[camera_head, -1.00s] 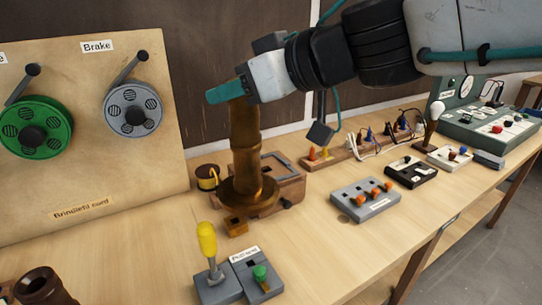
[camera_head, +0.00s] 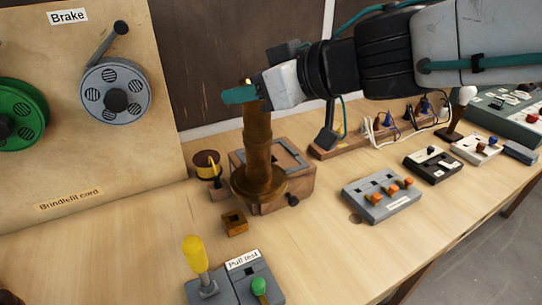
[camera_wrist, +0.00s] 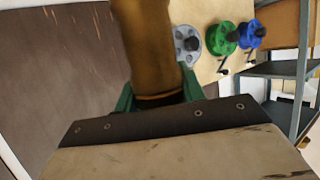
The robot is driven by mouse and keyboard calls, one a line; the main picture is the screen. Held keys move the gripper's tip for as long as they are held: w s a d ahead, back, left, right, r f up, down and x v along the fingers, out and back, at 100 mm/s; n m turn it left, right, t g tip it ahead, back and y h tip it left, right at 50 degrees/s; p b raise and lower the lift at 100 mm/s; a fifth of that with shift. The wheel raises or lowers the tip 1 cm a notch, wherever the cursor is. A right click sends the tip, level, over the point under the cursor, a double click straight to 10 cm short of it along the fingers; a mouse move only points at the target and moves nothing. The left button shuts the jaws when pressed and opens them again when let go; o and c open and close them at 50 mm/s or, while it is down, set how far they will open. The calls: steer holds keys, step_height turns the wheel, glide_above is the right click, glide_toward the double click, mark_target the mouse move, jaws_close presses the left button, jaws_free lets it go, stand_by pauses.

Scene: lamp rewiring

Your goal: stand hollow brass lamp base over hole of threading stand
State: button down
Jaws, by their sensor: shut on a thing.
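The hollow brass lamp base (camera_head: 258,150) is upright, a tall ringed column with a wide round foot. My gripper (camera_head: 250,94) is shut on its upper end. In the wrist view the brass column (camera_wrist: 150,45) runs up between the green fingers. A wooden box with a grey frame on top (camera_head: 302,183), which looks like the threading stand, is directly behind and under the foot in the head view. The foot overlaps its front left part. The hole is hidden, and I cannot tell whether the foot touches the box.
A yellow-wound spool (camera_head: 207,170) stands close left of the box. A small wooden block (camera_head: 234,223) lies in front. The pull-test unit (camera_head: 243,278) is nearer, and a grey switch box (camera_head: 382,197) stands right. Bare tabletop lies left.

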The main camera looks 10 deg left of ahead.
steer(key=w+f, duration=0.3)
steer(key=w, duration=0.5)
steer(key=w+a+f, duration=0.1)
steer(key=w+f, duration=0.2)
steer(key=w, duration=0.5)
steer(key=shift+w+a+f, duration=0.15)
steer(key=shift+w, duration=0.05)
steer(key=shift+f, duration=0.1)
steer(key=c, duration=0.9)
jaws_free()
steer(key=shift+f, duration=0.1)
steer(key=shift+o, duration=0.2)
steer(key=v, duration=1.2)
steer(key=shift+r, duration=0.25)
